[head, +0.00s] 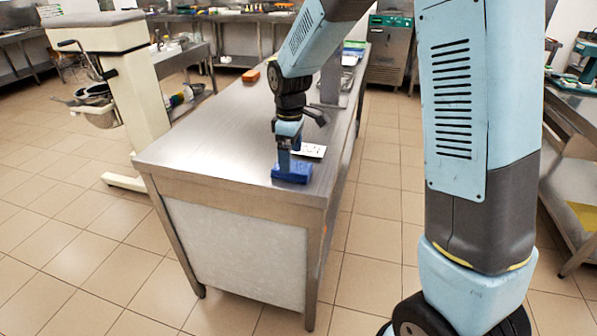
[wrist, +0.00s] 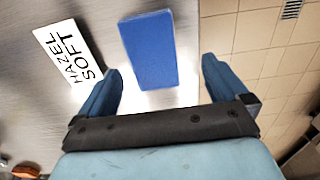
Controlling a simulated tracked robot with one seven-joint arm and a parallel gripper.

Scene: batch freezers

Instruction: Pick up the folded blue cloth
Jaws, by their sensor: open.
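The folded blue cloth (head: 291,172) lies flat on the near end of the steel table, by its right edge. In the wrist view the cloth (wrist: 148,50) is a plain blue rectangle, ahead of and between the two fingers. My gripper (wrist: 162,80) is open and empty, with one blue finger to each side. In the head view my gripper (head: 289,158) points down over the cloth and hides part of it. Whether the fingertips touch the cloth or the table cannot be told.
The steel table (head: 215,150) is bare to the left. An orange block (head: 250,76) sits farther back. A cream machine (head: 125,90) stands left of the table.

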